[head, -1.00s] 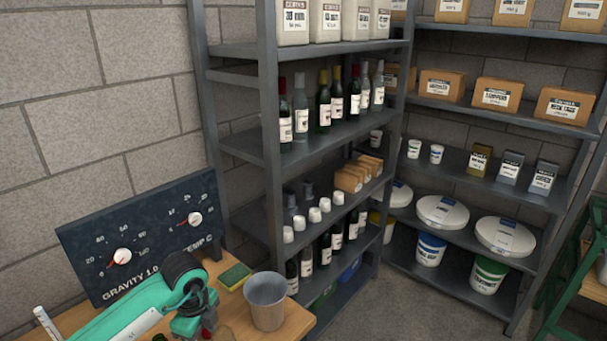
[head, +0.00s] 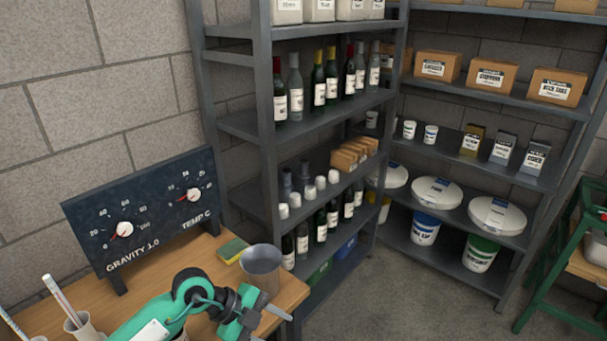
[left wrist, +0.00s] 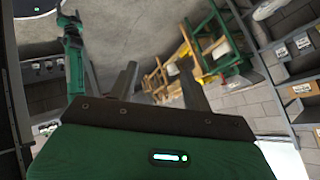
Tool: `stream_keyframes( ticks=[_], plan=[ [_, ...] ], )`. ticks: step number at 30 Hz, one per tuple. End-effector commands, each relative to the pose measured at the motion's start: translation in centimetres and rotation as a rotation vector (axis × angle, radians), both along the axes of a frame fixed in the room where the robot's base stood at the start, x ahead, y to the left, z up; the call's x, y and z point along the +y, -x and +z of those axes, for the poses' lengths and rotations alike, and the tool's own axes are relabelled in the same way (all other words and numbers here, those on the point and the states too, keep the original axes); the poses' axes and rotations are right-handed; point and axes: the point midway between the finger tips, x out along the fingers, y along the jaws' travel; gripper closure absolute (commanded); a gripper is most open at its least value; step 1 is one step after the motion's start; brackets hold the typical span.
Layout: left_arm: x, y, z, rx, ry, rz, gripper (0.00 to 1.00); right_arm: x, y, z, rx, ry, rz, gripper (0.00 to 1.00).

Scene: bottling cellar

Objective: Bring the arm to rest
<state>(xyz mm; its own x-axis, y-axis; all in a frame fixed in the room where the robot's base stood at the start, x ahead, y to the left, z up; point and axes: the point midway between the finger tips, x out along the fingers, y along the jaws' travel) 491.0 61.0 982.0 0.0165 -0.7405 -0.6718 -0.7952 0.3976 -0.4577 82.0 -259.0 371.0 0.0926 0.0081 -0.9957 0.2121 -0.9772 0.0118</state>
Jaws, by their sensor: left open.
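My left arm comes in at the bottom of the head view over the wooden bench. My left gripper (head: 274,307) is at the bench's right corner, in front of the grey metal cup (head: 262,266). Its two fingers stand apart with nothing between them. In the left wrist view my left gripper (left wrist: 160,72) also shows two spread, empty fingers, with floor beyond. A green and black arm, which looks like my right one, stands at the left of that view; the state of its jaws is too small to tell.
A gauge panel (head: 142,215) stands at the back of the bench (head: 205,258), with a yellow-green sponge (head: 232,249) near it. Thermometer-like sticks stand at the left. Grey shelves (head: 247,124) with bottles rise behind. A green stand (head: 560,262) is at the right; floor between is clear.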

Motion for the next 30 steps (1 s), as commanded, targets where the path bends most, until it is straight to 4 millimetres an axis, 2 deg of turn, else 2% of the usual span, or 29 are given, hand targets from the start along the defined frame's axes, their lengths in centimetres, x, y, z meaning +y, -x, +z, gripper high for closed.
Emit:
stream_keyframes(
  ticks=[1, 3, 7, 11, 13, 16, 19, 23, 26, 30],
  plan=[
    [-1.7, 0.8, 1.1, -0.022, 0.116, -0.009, 0.51, -0.2, 0.3, 0.0, 0.003, 0.003, 0.001, 0.26],
    [-3.7, 1.4, 3.5, -0.064, 0.294, -0.003, 0.51, -0.4, 0.3, 0.0, 0.005, 0.004, 0.002, 0.26],
    [-5.6, 2.0, 8.2, -0.146, 0.598, 0.069, 0.51, -0.6, 0.3, 0.0, 0.004, 0.006, 0.001, 0.26],
    [-5.1, 1.4, 12.6, -0.222, 0.859, 0.224, 0.51, -0.6, 0.3, 0.0, 0.004, 0.007, 0.001, 0.26],
    [-4.0, 0.8, 14.4, -0.258, 0.972, 0.335, 0.51, -0.6, 0.3, 0.0, 0.004, 0.007, 0.001, 0.26],
    [-1.6, -0.4, 16.1, -0.297, 1.098, 0.527, 0.51, -0.6, 0.2, 0.0, 0.004, 0.007, 0.001, 0.26],
    [1.5, -1.5, 16.5, -0.316, 1.176, 0.745, 0.51, -0.6, 0.1, 0.0, 0.002, 0.007, 0.001, 0.26],
    [6.1, -2.6, 15.1, -0.31, 1.194, 1.055, 0.51, -0.6, 0.0, 0.0, 0.001, 0.006, 0.001, 0.26],
    [9.5, -2.7, 12.6, -0.274, 1.144, 1.293, 0.51, -0.6, 0.0, 0.0, 0.001, 0.006, 0.001, 0.26],
    [13.7, -1.4, 7.7, -0.173, 0.985, 1.6, 0.51, -0.5, 0.0, 0.0, 0.001, 0.005, 0.001, 0.26]
  ],
)
